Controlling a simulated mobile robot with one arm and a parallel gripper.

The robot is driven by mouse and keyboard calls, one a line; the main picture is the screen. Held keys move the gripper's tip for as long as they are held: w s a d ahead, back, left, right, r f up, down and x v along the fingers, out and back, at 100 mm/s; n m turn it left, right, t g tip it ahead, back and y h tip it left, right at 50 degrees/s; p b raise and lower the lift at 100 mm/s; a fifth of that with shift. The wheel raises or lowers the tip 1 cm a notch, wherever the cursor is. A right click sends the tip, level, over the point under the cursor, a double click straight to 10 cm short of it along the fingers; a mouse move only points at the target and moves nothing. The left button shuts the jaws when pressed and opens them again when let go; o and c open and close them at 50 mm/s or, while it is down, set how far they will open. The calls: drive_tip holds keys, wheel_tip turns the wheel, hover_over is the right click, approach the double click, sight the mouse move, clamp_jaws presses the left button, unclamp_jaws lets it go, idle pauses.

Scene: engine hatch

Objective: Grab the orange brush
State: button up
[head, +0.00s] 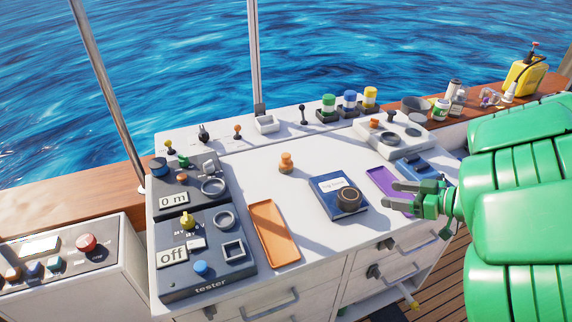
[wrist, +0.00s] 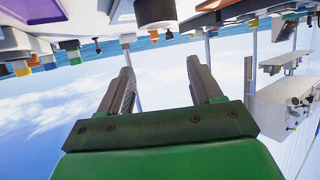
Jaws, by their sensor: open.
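My gripper (head: 390,194) is at the right of the white counter, in front of the purple tray, with its two fingers pointing left. It is open and empty, and its spread fingers also show in the wrist view (wrist: 162,68). A small upright orange piece (head: 287,162) with a rounded top stands on the counter, well to the left of my gripper. I cannot tell whether it is the orange brush, and no bristles are visible. The wrist view looks tilted, with counter items along its top edge, and I cannot make out a brush there.
A blue book (head: 325,205) with a dark round piece (head: 349,198) lies between my gripper and the orange piece. An orange tray (head: 265,240), a purple tray (head: 383,180) and a tester panel (head: 205,285) are on the counter. Bare counter surrounds the orange piece.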

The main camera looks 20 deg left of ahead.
drive_tip(key=w+a+r+t, duration=0.3)
drive_tip(key=w+a, duration=0.6)
drive_tip(key=a, duration=0.1)
drive_tip(key=m+t+h, duration=0.5)
drive_tip(key=m+h, duration=0.1)
drive_tip(key=m, duration=0.2)
hover_over(286, 156)
drive_tip(key=s+d, duration=0.2)
drive_tip(key=s, duration=0.2)
wheel_tip(286, 156, down, 2)
drive_tip(key=f, duration=0.5)
drive_tip(key=shift+d+f, duration=0.2)
drive_tip(key=shift+d, duration=0.1)
drive_tip(key=shift+w+a+f+y, duration=0.15)
drive_tip(key=shift+f+y, duration=0.15)
drive_tip(key=shift+f, duration=0.25)
drive_tip(key=shift+f+x, duration=0.15)
drive_tip(key=shift+x, duration=1.7)
drive_tip(key=shift+f+x, duration=0.15)
drive_tip(key=shift+x, duration=1.7)
drive_tip(key=shift+c, duration=0.5)
